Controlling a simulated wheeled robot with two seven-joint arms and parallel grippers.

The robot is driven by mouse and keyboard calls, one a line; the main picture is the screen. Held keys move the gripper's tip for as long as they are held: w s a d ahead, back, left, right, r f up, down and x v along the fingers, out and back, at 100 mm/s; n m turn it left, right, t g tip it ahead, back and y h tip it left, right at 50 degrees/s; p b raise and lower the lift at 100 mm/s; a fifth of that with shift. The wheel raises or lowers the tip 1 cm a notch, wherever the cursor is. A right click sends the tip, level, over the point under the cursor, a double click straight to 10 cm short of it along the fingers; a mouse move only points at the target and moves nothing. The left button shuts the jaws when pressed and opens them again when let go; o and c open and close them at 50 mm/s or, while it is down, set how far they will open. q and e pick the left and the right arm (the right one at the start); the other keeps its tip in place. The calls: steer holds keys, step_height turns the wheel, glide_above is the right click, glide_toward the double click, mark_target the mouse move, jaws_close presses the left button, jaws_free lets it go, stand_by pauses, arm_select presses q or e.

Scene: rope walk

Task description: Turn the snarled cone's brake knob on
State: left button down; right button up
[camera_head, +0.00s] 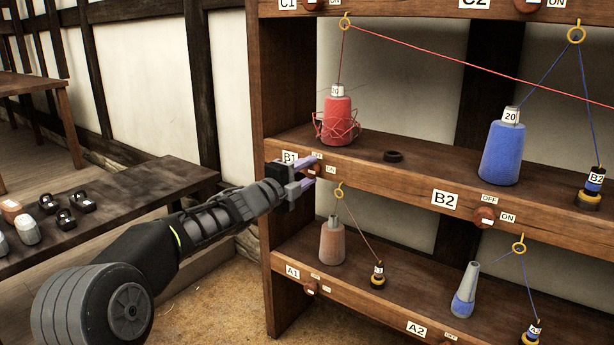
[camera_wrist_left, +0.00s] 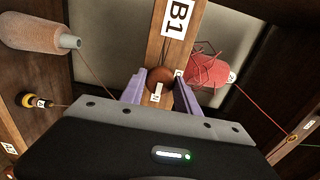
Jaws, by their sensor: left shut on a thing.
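The snarled cone (camera_head: 338,116) is red, with loose loops of thread around its lower part. It stands on the middle shelf above the B1 label, and it also shows in the left wrist view (camera_wrist_left: 207,70). The B1 brake knob (camera_head: 314,170) is a round red-brown knob with a white mark on the shelf's front edge. In the left wrist view the knob (camera_wrist_left: 159,78) sits between the two purple fingers. My left gripper (camera_head: 303,178) is shut on this knob. The knob's OFF and ON labels are partly hidden by the fingers. My right gripper is not in view.
A blue cone (camera_head: 502,150) stands further right on the same shelf, above the B2 knob (camera_head: 485,217). A dark ring (camera_head: 393,156) lies between the cones. The lower shelf holds a brown cone (camera_head: 333,240) and bobbins. A low bench (camera_head: 150,185) with small objects stands at left.

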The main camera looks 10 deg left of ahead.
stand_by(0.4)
arm_select(q)
steer(key=c, duration=0.9)
jaws_free()
steer(key=p+v, duration=0.1)
steer(key=v, duration=0.6)
steer(key=shift+s+a, duration=0.1)
steer(key=shift+s, duration=0.25)
